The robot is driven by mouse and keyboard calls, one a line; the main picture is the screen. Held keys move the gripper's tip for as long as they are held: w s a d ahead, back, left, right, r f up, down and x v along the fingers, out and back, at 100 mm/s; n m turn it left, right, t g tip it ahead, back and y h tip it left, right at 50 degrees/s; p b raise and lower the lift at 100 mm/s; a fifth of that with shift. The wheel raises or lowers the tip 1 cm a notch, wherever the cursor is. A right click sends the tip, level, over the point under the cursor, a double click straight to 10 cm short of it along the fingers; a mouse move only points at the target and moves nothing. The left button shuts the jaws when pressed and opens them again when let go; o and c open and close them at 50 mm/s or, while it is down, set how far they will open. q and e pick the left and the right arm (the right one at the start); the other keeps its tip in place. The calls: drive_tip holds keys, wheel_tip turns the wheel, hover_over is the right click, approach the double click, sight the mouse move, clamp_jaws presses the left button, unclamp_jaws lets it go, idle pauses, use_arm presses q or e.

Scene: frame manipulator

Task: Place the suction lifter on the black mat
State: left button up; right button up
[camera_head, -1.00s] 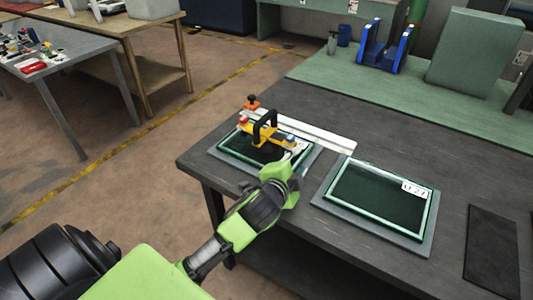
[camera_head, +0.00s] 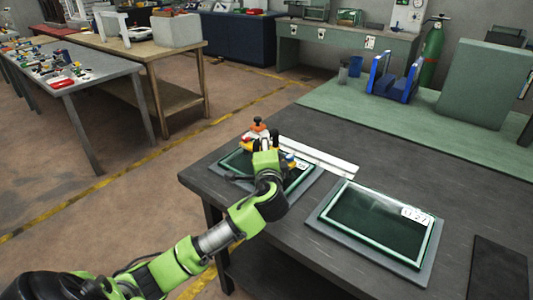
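The suction lifter (camera_head: 288,159), with yellow, orange, red and blue parts, sits on the left framed panel (camera_head: 237,163) at the table's left end. My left gripper (camera_head: 266,143) is over the lifter, at its handle, and hides much of it. Its dark fingers show beside the handle area, but I cannot tell whether they are open or closed on it. The black mat (camera_head: 498,268) lies flat and bare at the right edge of the table, partly cut off by the picture. My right gripper is not in view.
A second framed panel (camera_head: 375,221) with a white label lies between the lifter and the mat. A white bar (camera_head: 318,158) lies behind the left panel. A blue stand (camera_head: 396,78) and a green-grey block (camera_head: 488,82) stand on the green mat (camera_head: 432,118) at the back.

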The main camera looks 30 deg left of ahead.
use_arm(q)
drive_tip(key=x, duration=0.3)
drive_tip(key=p+x, duration=0.1)
drive_tip(key=shift+w+a+r, duration=0.25)
drive_tip(key=shift+a+r, duration=0.1)
drive_tip(key=shift+a, duration=0.05)
drive_tip(key=shift+w+a+f, duration=0.1)
drive_tip(key=shift+w+a, duration=0.05)
drive_tip(key=shift+w, duration=0.15)
clamp_jaws()
